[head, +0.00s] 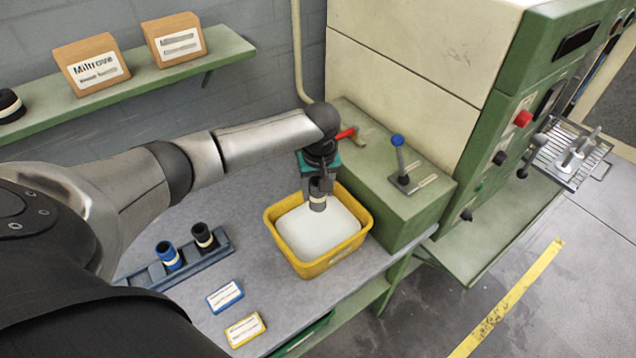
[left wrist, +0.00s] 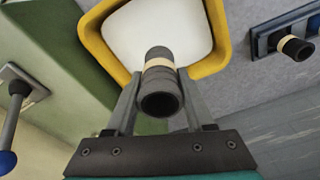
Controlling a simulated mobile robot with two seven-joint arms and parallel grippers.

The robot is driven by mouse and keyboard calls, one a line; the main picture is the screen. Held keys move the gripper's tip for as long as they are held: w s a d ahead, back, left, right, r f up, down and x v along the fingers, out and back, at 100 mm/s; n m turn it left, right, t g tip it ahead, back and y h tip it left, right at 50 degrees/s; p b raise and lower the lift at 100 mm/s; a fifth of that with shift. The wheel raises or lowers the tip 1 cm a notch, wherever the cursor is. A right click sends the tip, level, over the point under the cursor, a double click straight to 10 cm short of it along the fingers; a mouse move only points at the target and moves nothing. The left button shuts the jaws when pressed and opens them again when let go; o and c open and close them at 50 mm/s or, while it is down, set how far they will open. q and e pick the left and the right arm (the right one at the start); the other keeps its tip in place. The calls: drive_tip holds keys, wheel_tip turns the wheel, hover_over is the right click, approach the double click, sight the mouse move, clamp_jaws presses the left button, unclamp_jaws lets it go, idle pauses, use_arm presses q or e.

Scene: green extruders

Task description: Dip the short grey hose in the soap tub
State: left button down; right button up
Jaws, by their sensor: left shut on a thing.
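My left gripper (head: 318,189) is shut on the short grey hose (head: 317,206), which has a cream band. The left wrist view shows the grey hose (left wrist: 160,100) end-on between the two fingers. The yellow soap tub (head: 342,258) stands on the grey bench and holds white soap (head: 318,238). The hose is over the back part of the tub, inside its rim, pointing down. I cannot tell whether its lower end touches the soap. The tub (left wrist: 92,42) also shows beyond the hose in the left wrist view. My right gripper is not in view.
A blue-grey rack (head: 188,268) holds a blue hose (head: 169,255) and a black hose (head: 204,236). A blue-edged card (head: 225,296) and a yellow-edged card (head: 245,329) lie in front. A green machine block with a blue-knobbed lever (head: 399,160) stands right of the tub.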

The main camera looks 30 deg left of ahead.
use_arm(q)
drive_tip(key=shift+f+b, duration=4.45)
drive_tip(key=shift+f, duration=1.6)
drive_tip(key=shift+r, duration=0.1)
wheel_tip(320, 180, up, 12)
drive_tip(key=p, duration=1.2)
